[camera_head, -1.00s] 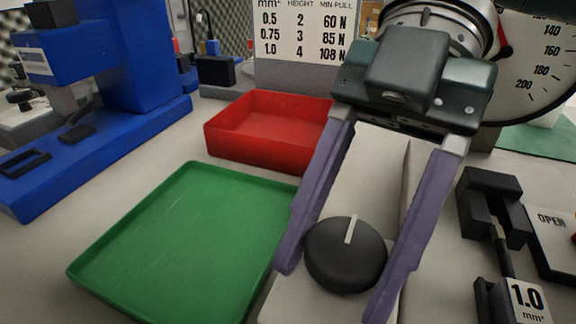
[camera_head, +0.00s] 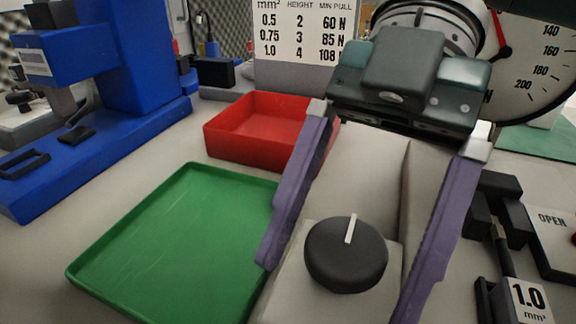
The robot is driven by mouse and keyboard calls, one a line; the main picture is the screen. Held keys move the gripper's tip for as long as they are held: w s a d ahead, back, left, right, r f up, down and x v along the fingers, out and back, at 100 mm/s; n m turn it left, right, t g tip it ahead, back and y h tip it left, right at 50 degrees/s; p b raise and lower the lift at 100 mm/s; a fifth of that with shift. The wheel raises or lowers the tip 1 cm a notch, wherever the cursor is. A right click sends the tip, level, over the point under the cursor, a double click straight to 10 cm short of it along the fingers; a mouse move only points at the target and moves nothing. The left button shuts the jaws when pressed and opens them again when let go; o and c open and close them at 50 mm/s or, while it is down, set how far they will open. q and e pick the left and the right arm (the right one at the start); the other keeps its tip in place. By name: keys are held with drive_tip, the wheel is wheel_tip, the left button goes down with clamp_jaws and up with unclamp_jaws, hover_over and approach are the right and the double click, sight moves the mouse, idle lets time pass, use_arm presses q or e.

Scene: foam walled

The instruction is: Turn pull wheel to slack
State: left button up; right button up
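The pull wheel is a round black knob (camera_head: 346,254) with a white pointer line, on a light grey block at the lower middle. The line points up and very slightly right in the picture. A gripper (camera_head: 338,278) with purple fingers reaches down from the upper right, and I take it to be my right one. Its fingers are spread wide, one on each side of the knob, with clear gaps. It holds nothing. My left gripper is not in view. A round dial gauge (camera_head: 535,62) with a red needle is partly hidden behind the arm.
A green tray (camera_head: 110,237) lies left of the knob, with a red bin (camera_head: 230,148) behind it. A blue press (camera_head: 150,60) stands at the left. A black clamp holding a cable with a 1.0 mm² tag (camera_head: 528,298) and an OPEN label (camera_head: 552,222) are at the right.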

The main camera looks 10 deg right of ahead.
sight(344, 248)
drive_tip(key=shift+r, duration=0.1)
idle(0.3)
wheel_tip(344, 248, up, 20)
drive_tip(key=p, duration=0.3)
drive_tip(key=shift+p, duration=0.35)
